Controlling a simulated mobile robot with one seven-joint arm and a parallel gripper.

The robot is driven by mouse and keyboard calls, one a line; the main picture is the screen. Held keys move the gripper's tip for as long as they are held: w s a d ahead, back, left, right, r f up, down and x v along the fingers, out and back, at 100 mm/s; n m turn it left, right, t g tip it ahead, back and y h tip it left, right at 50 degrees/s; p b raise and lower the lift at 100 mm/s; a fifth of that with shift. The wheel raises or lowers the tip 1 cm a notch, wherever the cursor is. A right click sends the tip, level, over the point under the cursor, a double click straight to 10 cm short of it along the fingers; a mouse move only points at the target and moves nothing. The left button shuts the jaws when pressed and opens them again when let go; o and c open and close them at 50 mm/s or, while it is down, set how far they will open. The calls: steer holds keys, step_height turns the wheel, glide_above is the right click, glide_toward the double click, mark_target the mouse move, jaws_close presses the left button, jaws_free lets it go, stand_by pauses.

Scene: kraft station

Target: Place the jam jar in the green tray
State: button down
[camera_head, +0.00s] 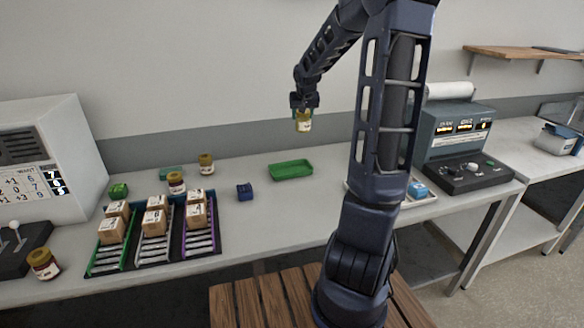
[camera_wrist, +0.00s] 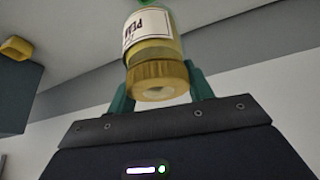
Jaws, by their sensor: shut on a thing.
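My gripper (camera_head: 304,106) is shut on a jam jar (camera_head: 304,123) with yellow contents and a white label. It holds the jar high above the table, in front of the wall. In the wrist view the jar (camera_wrist: 152,50) sits between the green fingers, its gold lid toward the gripper body; the label's text is only partly readable. The green tray (camera_head: 290,170) lies on the table below the held jar, and it looks empty.
A rack (camera_head: 150,250) holds several cardboard boxes. A blue block (camera_head: 244,192) lies left of the green tray. Bare table surrounds the tray.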

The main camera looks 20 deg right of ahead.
steer(key=a+n+y, duration=0.1)
steer(key=a+n, duration=0.1)
steer(key=a, duration=0.3)
glide_above(290, 170)
step_height(290, 170, down, 19)
steer(key=shift+a+f, duration=0.1)
stand_by(0.8)
steer(key=shift+f, duration=0.1)
steer(key=c, duration=0.6)
jaws_free()
